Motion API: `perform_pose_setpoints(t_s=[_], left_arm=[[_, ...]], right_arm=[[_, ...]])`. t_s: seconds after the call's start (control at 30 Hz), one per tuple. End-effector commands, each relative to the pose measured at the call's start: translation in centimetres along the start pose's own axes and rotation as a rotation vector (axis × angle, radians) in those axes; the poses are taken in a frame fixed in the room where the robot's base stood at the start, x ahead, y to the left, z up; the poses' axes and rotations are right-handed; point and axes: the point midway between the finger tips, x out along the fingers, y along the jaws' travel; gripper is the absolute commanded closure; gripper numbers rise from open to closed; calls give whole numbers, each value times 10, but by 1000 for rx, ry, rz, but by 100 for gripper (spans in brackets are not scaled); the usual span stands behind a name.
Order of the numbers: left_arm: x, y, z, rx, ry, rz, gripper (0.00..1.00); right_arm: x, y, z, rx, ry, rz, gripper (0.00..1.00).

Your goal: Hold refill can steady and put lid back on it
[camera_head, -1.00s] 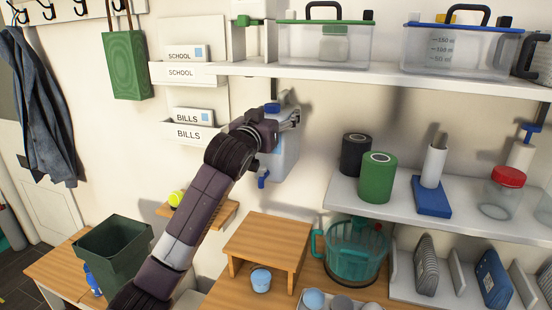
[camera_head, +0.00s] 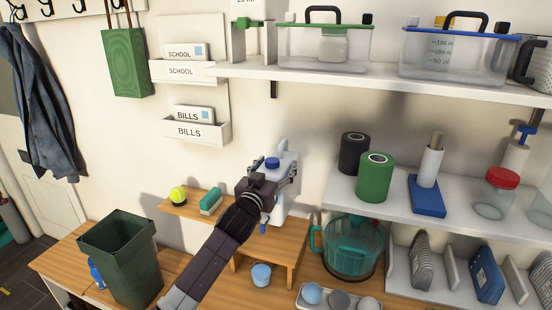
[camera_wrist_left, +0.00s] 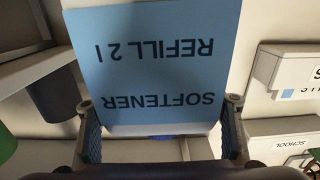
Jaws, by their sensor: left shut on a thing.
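The refill can (camera_head: 284,198) is a white can at the centre of the head view, upright over the small wooden stand. Its blue label (camera_wrist_left: 155,65), reading SOFTENER REFILL 2 l, appears upside down in the left wrist view. A blue cap-like piece (camera_head: 272,163) shows at its top; I cannot tell whether it is seated. My left gripper (camera_head: 274,179) is shut on the can, with a finger on each side, and its arm hides part of the can. I cannot tell whether the can's base touches the stand. My right gripper is not in view.
The wooden stand (camera_head: 284,246) is on the counter, with a light-blue cup (camera_head: 261,275) in front. A teal jug (camera_head: 352,250) stands to the right, a dark green bin (camera_head: 122,262) to the left. A small shelf (camera_head: 178,205) holds a yellow ball. The long white shelf (camera_head: 330,80) is above.

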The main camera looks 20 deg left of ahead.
Motion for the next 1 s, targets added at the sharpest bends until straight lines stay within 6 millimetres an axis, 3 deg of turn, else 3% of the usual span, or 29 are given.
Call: perform_pose_setpoints(t_s=[0.03, 0.23, 0.6, 0.87, 0.9, 1.0], left_arm=[[0, 0, -8, 0, 16, 2, 100], [0, 0, -7, 0, 14, 2, 100], [-1, 0, 33, 0, 12, 2, 100], [-1, 1, 35, 1, 13, 3, 100], [-1, 0, 43, 0, -2, 0, 33], [-1, 0, 43, 0, -2, 0, 22]], right_arm=[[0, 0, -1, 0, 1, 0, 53], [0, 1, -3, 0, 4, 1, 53], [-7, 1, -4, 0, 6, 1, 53], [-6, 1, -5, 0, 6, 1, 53], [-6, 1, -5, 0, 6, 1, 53], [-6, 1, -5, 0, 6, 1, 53]])
